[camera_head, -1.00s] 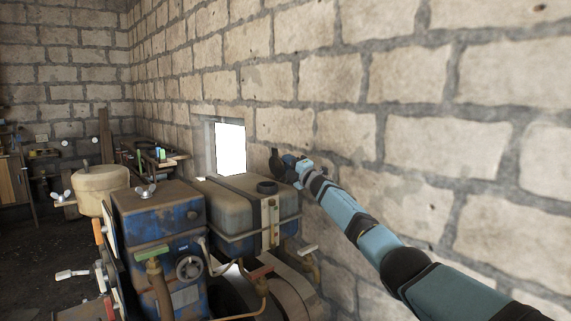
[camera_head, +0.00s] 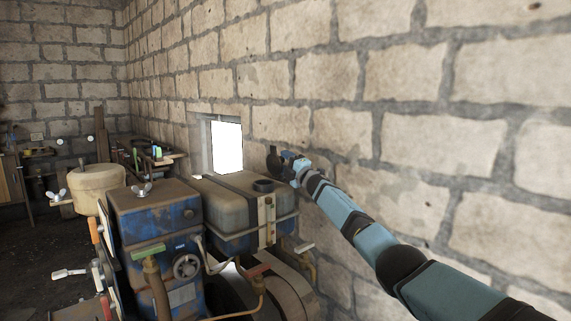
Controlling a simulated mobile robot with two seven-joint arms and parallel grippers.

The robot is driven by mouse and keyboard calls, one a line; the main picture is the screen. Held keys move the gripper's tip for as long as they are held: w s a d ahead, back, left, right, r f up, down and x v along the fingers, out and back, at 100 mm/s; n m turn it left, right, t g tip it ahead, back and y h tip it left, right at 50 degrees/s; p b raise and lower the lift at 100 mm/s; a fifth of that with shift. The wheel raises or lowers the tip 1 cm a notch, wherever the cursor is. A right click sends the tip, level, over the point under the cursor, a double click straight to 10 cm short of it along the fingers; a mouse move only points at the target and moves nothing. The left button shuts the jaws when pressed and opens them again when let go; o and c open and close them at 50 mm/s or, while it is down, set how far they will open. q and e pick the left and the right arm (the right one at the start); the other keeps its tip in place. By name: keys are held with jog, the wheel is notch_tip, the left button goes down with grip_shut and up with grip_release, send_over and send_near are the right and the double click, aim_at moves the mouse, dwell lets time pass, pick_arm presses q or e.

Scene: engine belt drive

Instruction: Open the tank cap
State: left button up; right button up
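The tank (camera_head: 230,206) is a worn grey-tan box on the engine, in the middle of the view. A short dark round neck (camera_head: 263,185) stands on its top near the right end. It looks like an open ring, but is too small to be sure. My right gripper (camera_head: 277,163) is above and slightly right of this neck, apart from it. A dark upright rounded piece is at its tip. I cannot tell whether this is the tank cap or the fingers, nor whether the gripper is open or shut. My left gripper is not in view.
The blue engine block (camera_head: 155,240), with a handwheel (camera_head: 186,266) and wing nut, stands left of the tank. A tan round canister (camera_head: 97,187) is further left. A brick wall (camera_head: 420,120) with a bright window (camera_head: 226,147) runs close behind my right arm.

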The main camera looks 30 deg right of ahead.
jog(key=b+v, duration=0.1)
jog(key=v, duration=1.2)
jog(key=shift+s+b, duration=0.35)
jog(key=shift+s, duration=0.05)
jog(key=shift+d, duration=0.1)
